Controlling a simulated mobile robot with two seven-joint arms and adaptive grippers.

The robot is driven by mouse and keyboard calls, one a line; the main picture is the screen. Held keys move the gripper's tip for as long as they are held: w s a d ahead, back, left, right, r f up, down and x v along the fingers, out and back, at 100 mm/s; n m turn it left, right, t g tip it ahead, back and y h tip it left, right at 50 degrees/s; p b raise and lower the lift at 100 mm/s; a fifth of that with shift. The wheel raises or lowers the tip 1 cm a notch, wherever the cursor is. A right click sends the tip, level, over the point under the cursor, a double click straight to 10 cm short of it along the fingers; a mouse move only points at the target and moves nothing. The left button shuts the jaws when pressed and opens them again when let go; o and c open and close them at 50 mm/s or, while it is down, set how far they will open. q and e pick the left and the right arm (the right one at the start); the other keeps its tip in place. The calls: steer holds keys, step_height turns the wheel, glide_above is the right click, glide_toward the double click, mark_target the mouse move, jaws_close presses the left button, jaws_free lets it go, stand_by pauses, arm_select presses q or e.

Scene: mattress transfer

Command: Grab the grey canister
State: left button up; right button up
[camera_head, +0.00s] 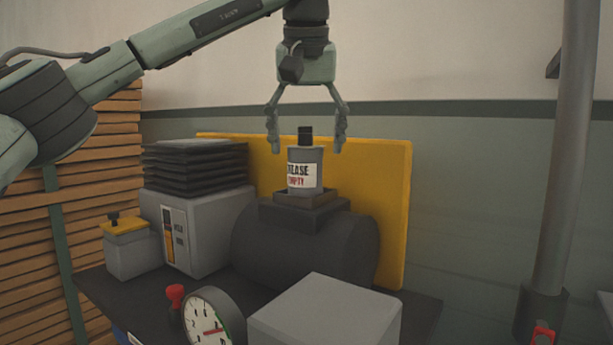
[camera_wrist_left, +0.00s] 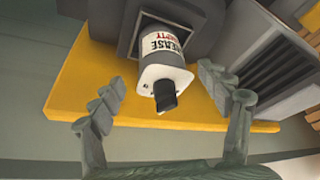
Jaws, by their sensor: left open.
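The grey canister (camera_head: 305,171) has a black cap and a white label reading "GREASE EMPTY" in part. It stands upright on a small square dark holder (camera_head: 300,199) on top of a dark cylinder. My left gripper (camera_head: 306,150) is open and points down, with its fingertips on either side of the canister's cap and upper end. In the left wrist view the canister (camera_wrist_left: 162,75) lies between and beyond the fingers of the left gripper (camera_wrist_left: 155,95), with gaps on both sides. My right gripper is not in view.
A yellow panel (camera_head: 375,190) stands behind the dark cylinder (camera_head: 335,250). A grey box (camera_head: 190,235) with stacked black plates (camera_head: 195,165) is to the left. A gauge (camera_head: 212,318) and another grey box (camera_head: 325,315) are in front. A pipe (camera_head: 568,150) rises at right.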

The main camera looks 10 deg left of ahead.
mark_target(305, 164)
arm_select(q)
steer(key=x, duration=0.4)
steer(key=shift+a+f, duration=0.1)
steer(key=shift+f, duration=0.25)
steer(key=shift+r, duration=0.1)
steer(key=c, duration=1.3)
